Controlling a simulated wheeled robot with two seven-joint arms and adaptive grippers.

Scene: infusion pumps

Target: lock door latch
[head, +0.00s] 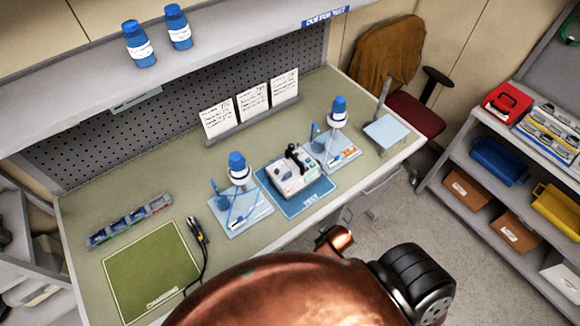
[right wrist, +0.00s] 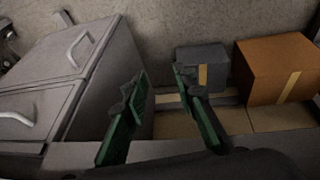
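The infusion pump (head: 293,172) is a light grey box with a dark part on its top. It sits on the blue mat (head: 318,191) near the middle of the bench. Its door latch is too small to make out. My right gripper (right wrist: 160,92) shows in the right wrist view with its two green fingers apart and nothing between them. It points at the floor beside a grey drawer cabinet, away from the pump. The copper-coloured part of my own body fills the bottom of the head view. My left gripper is not in view.
Blue-capped bottles (head: 238,168) stand on pale trays (head: 242,210) on both sides of the pump. A green mat (head: 150,270) lies at the left of the bench (head: 85,203). A chair (head: 412,112) and a shelf rack (head: 474,162) stand at the right. Boxes (right wrist: 278,70) stand beyond my right gripper.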

